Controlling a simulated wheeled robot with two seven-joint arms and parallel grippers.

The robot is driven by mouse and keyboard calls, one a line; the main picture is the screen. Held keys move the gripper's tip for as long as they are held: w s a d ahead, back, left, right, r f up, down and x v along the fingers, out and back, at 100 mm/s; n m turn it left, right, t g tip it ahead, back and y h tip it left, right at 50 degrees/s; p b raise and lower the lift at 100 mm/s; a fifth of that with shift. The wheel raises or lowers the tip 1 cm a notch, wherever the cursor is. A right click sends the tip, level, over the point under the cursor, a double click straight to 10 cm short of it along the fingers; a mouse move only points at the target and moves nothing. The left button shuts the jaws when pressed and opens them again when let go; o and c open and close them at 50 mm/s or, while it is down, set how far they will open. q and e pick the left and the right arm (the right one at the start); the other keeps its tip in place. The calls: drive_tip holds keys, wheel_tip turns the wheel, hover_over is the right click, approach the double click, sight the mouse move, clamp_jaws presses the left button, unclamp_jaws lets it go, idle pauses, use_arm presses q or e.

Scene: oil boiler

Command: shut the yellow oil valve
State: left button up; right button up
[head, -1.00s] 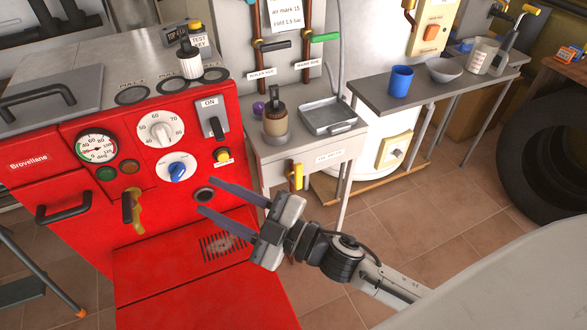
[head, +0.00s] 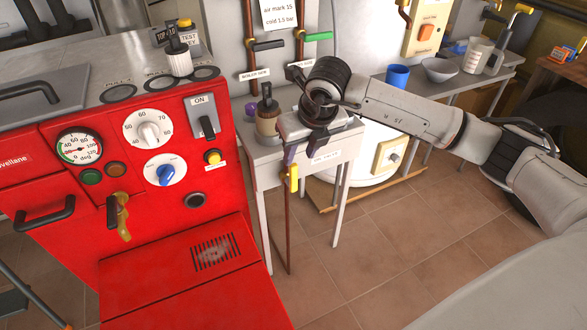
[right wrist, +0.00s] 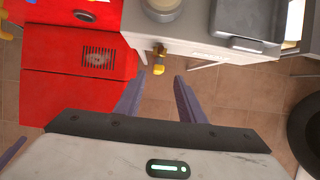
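The yellow oil valve (head: 292,178) is a small yellow handle on a copper pipe under the front edge of the small grey table; its handle hangs roughly in line with the pipe. It also shows in the right wrist view (right wrist: 159,62), just ahead of the fingertips. My right gripper (head: 302,157) points down at the table's front edge, close above the valve in the head view, and partly hides the table. In the right wrist view its two purple fingers (right wrist: 158,82) are apart with nothing between them. My left gripper is not in view.
The red boiler (head: 225,258) stands left of the valve, with a yellowish lever (head: 124,218) on its front. A jar (head: 267,122) and a grey tray (right wrist: 248,25) are on the small table (head: 258,170). Tiled floor is clear in front.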

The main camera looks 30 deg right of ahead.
sight(294, 166)
drive_tip(key=x, duration=0.8)
drive_tip(key=shift+a+f+b, duration=0.15)
drive_tip(key=shift+f+b, duration=0.1)
drive_tip(key=shift+b, duration=0.05)
clamp_jaws()
